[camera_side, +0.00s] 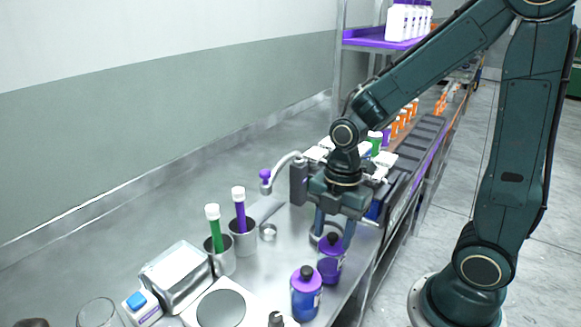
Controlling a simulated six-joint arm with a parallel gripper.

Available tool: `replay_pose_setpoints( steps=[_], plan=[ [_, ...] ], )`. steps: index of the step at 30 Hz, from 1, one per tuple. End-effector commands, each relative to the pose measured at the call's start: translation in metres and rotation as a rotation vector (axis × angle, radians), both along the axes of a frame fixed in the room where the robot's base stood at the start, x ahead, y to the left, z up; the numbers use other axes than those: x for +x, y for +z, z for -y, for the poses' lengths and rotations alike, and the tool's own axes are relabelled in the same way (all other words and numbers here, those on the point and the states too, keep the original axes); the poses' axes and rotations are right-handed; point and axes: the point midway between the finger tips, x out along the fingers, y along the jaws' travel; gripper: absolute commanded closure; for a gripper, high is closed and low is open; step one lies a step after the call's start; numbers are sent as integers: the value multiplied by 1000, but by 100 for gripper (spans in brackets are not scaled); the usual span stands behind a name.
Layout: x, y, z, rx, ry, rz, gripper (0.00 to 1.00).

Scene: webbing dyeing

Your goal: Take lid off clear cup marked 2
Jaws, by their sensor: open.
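Two cups with purple lids stand near the front edge of the steel bench. The farther cup (330,268) looks see-through with purple inside, and its lid (331,243) is on. The nearer cup (305,301) has a purple lid (306,274) with a dark centre and a pale label. No number can be read on either, so I cannot tell which is marked 2. My gripper (334,236) points down, open, with its fingers at or just behind the farther cup's lid. I cannot tell whether they touch it.
Metal beakers hold a green tube (216,235) and a purple tube (240,215) to the left. A silver box (176,272) and a scale with a round plate (221,308) stand in front. Racks and bottles crowd the bench beyond my gripper.

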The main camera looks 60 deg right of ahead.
Motion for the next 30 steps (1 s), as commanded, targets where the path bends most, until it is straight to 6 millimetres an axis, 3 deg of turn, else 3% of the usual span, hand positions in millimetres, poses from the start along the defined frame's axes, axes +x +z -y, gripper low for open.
replay_pose_setpoints(
  steps=[14,21,30],
  plan=[
    [0,0,0,0,0,0,54],
    [0,0,0,0,0,0,99],
    [0,0,0,0,0,0,100]
  ],
)
